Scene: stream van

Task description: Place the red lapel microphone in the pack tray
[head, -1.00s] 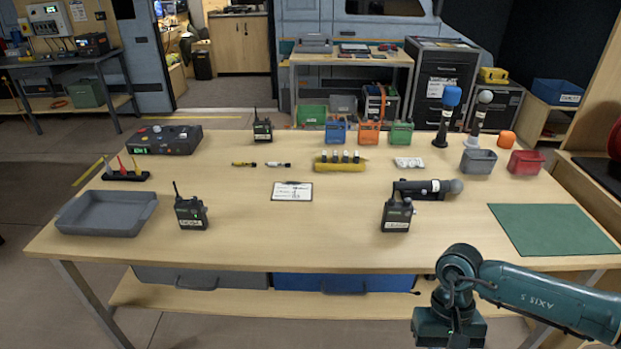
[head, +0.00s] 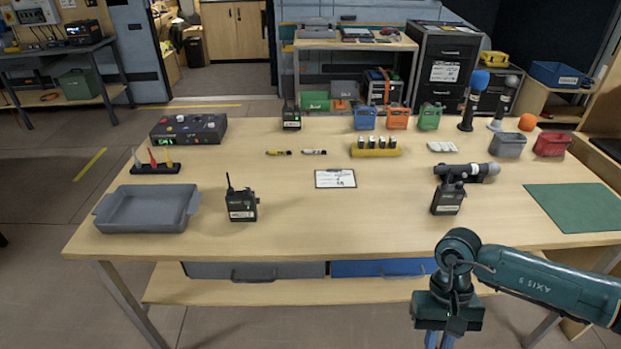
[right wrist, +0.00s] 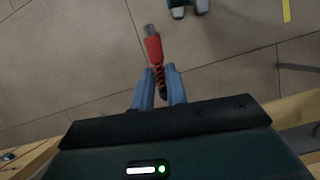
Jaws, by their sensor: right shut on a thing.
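The red lapel microphone (right wrist: 154,48) shows in the right wrist view, with a grey tip and a dark coiled part below. My right gripper (right wrist: 159,77) is shut on it, one blue finger on each side, with floor beneath. In the head view my right gripper (head: 437,340) is at the bottom edge, in front of the table; the microphone is not visible there. A grey open tray (head: 146,229), which I take for the pack tray, sits empty at the table's front left. My left gripper is not in view.
Two radio packs, one at left (head: 241,206) and one at right (head: 447,198), stand on the table (head: 300,225). A small stand (head: 155,169) with coloured pieces is behind the tray. A clipboard (head: 335,179) lies mid-table. The front middle is clear.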

